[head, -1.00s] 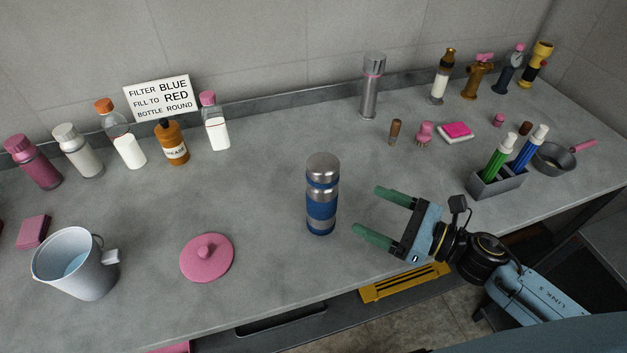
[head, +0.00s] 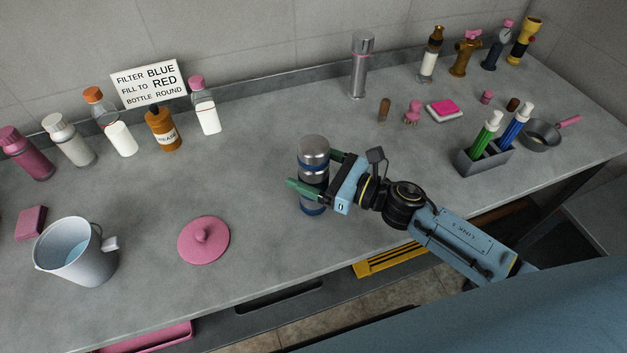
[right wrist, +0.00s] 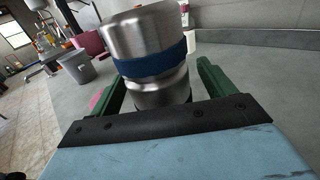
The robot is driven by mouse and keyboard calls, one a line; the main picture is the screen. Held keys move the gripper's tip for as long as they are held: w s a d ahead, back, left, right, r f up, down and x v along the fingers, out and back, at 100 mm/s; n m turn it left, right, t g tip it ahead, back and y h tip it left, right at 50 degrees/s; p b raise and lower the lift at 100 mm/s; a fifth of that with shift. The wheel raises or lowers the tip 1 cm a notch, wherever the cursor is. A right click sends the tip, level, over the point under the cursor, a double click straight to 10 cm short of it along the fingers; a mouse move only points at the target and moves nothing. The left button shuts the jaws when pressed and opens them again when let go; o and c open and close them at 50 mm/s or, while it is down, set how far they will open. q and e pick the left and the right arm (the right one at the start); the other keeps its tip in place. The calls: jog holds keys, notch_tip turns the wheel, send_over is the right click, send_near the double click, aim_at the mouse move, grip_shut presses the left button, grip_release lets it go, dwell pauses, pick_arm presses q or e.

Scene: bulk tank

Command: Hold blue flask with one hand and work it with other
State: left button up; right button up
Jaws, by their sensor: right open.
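The blue flask (head: 313,150) stands upright on the grey bench, steel with blue bands and a steel cap. My right gripper (head: 312,173) is open, with its green fingers on either side of the flask's body. My left gripper is not in view.
A pink lid (head: 203,240) and a white pail (head: 77,251) of liquid stand to the left. Several bottles (head: 163,128) and a sign (head: 149,84) line the back. A tall steel cylinder (head: 361,65) stands behind. A grey marker holder (head: 485,160) is at right.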

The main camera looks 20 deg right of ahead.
jog(key=shift+w+a, duration=0.45)
jog(key=c, duration=1.6)
